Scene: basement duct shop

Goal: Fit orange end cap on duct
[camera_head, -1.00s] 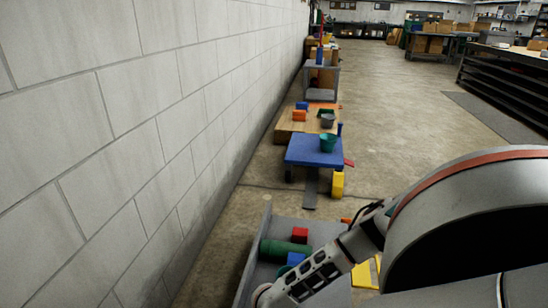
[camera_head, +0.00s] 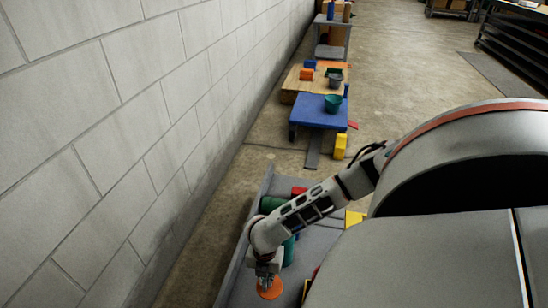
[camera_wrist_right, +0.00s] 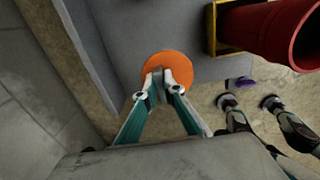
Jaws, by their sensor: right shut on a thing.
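The orange end cap (camera_head: 269,291) is a flat round disc, held low over the grey tray in the head view. My right gripper (camera_head: 267,280) is shut on it. In the wrist view the fingertips (camera_wrist_right: 163,84) pinch a grey tab on the cap (camera_wrist_right: 180,66). The duct (camera_wrist_right: 272,28) looks like the dark red open tube at the upper right of the wrist view, in a yellow bracket (camera_wrist_right: 222,28). The cap is left of the tube and apart from it. My left gripper (camera_wrist_right: 250,104) shows to the right in the wrist view, fingers apart, nothing visible between them.
The grey tray (camera_head: 262,187) holds a green cylinder (camera_head: 268,205) and a red block (camera_head: 298,191). A block wall (camera_head: 110,140) runs along the left. A blue cart (camera_head: 318,110) with a green cup stands beyond. A small purple thing (camera_wrist_right: 241,83) lies near my left gripper.

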